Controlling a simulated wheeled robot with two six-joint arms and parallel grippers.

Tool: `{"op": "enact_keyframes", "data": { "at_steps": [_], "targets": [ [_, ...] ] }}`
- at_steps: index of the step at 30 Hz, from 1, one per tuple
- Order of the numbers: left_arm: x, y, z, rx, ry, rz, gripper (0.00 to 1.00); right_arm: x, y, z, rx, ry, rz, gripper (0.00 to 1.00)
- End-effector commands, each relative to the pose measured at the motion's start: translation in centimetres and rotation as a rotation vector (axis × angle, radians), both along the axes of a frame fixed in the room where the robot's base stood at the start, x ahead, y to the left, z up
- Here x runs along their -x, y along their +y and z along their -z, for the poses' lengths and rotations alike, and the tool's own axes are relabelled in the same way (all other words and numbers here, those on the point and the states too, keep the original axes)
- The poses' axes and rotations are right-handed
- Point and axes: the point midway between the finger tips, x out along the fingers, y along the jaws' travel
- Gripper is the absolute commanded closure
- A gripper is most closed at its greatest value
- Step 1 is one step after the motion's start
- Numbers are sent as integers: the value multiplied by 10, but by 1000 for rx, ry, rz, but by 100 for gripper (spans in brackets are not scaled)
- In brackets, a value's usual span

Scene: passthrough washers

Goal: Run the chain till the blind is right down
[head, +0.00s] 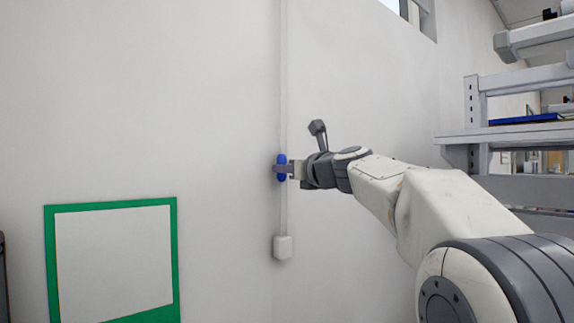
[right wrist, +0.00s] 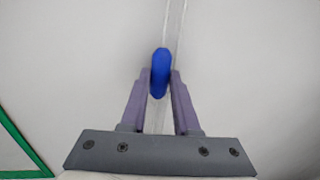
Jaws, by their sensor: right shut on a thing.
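The chain (head: 285,90) hangs straight down the white wall as a thin pale double line. It also shows in the right wrist view (right wrist: 177,25). A blue grip piece (head: 281,168) sits on the chain; in the right wrist view it is an upright blue oval (right wrist: 160,72). My right gripper (head: 283,168) is shut on the blue grip piece, with one finger on each side of it. A small white box (head: 283,247) is at the chain's lower end. Part of a window (head: 410,11) shows at the top right; I cannot make out the blind. My left gripper is not in view.
A green-framed white panel (head: 111,205) is on the wall at lower left; its green edge shows in the right wrist view. Metal shelving (head: 520,132) with a blue item on it stands at the right, near my right arm. The wall around the chain is clear.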

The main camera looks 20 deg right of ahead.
Motion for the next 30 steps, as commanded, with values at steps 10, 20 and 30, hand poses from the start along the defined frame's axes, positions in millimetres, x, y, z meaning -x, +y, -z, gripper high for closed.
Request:
{"op": "enact_keyframes", "data": {
  "at_steps": [10, 20, 30],
  "targets": [
    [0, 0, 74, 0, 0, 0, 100, 0, -1, 83, 2, 3, 1, 100],
    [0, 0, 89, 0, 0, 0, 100, 0, -1, 101, 2, 4, 0, 100],
    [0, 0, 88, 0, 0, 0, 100, 0, -2, 103, 2, 9, -1, 100]
  ]
}}
